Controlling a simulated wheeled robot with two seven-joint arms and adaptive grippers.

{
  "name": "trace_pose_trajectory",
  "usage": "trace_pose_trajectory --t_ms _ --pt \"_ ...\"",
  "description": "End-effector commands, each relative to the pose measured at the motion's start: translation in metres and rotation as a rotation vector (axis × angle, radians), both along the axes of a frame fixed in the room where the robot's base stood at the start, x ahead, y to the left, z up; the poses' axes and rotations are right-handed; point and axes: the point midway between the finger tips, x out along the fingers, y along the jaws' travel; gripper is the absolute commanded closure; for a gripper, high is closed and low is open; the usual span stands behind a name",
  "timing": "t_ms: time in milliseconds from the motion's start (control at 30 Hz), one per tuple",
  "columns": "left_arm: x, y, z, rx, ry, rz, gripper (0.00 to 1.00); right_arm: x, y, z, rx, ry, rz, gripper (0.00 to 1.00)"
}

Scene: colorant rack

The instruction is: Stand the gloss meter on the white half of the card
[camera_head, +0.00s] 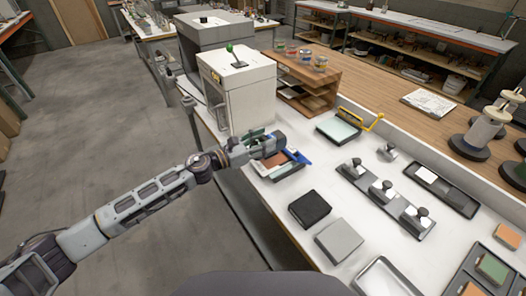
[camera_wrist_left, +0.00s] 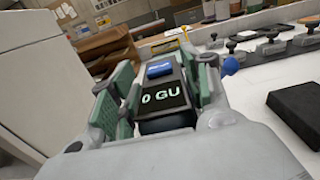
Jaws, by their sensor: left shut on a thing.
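The gloss meter (camera_wrist_left: 165,95), a dark box with a blue button and a lit screen reading "0 GU", sits between the green-padded fingers of my left gripper (camera_wrist_left: 155,85) in the left wrist view. In the head view my left gripper (camera_head: 272,146) is shut on it over the bench's left edge, hiding most of it. I cannot clearly tell which flat piece is the card. A black square pad (camera_head: 310,207) and a light grey square pad (camera_head: 339,241) lie to the right and nearer; the black pad also shows in the wrist view (camera_wrist_left: 299,110). My right gripper is not in view.
A blue-edged tray with a reddish-brown piece (camera_head: 281,166) lies just below my left gripper. A white cabinet (camera_head: 238,88) stands behind it. Bare bench separates these.

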Motion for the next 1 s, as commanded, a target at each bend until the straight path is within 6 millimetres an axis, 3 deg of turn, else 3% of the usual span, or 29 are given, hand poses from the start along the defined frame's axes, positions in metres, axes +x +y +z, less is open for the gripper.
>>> trace_pose_trajectory --t_ms 467,1000 --pt "0.001 0.000 -0.002 -0.002 -0.001 0.001 0.90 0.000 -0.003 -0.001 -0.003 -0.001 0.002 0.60" --pt "0.000 0.000 -0.042 -0.002 -0.002 0.001 0.90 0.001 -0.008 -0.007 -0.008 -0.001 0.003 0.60"
